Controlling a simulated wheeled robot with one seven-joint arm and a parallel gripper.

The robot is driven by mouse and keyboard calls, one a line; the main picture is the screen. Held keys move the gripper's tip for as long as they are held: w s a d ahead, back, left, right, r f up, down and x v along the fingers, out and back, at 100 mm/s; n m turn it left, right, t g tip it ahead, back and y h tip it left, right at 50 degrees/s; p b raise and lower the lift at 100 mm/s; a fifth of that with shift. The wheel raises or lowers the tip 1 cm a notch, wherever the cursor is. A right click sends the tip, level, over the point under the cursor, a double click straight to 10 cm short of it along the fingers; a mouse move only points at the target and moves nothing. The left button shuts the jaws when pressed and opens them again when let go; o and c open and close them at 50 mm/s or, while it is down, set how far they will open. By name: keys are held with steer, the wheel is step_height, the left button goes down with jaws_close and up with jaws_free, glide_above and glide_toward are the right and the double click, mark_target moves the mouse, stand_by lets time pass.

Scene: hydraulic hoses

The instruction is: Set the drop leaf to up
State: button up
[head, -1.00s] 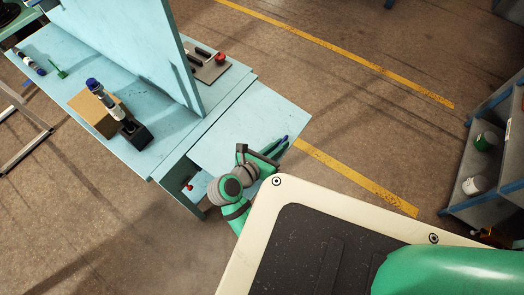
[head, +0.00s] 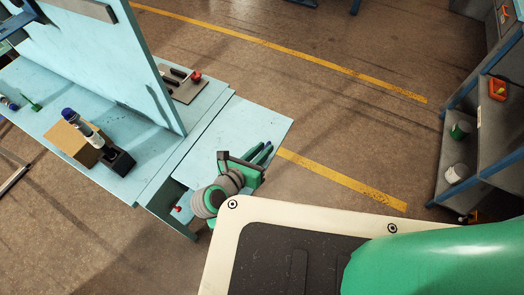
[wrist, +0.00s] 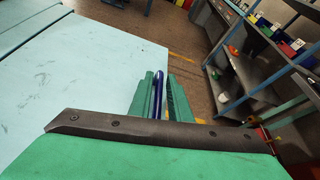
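The drop leaf (head: 235,128) is a light blue panel at the right end of the workbench (head: 150,195). It looks about level with the bench top, but its exact tilt is hard to judge. In the wrist view the leaf (wrist: 105,60) fills the upper left. My gripper (head: 264,153) is at the leaf's outer edge, with its two green fingers pointing away from me. In the wrist view a dark blue bar (wrist: 158,98) lies between the fingers (wrist: 163,92), close against the left one. I cannot tell whether both fingers press on it.
An upright blue panel (head: 110,60) stands on the bench. A cardboard-coloured block (head: 75,142), a dark holder (head: 120,163) and a plate with a red button (head: 196,76) are on the bench top. A shelf rack (head: 480,150) stands at the right. The floor beyond the leaf is clear.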

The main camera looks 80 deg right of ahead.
steer(key=shift+f, duration=0.1)
steer(key=shift+a, duration=0.15)
steer(key=v, duration=1)
steer(key=shift+w+a+r, duration=0.1)
steer(key=shift+a+r, duration=0.05)
steer(key=shift+r, duration=0.1)
steer(key=shift+w, duration=0.1)
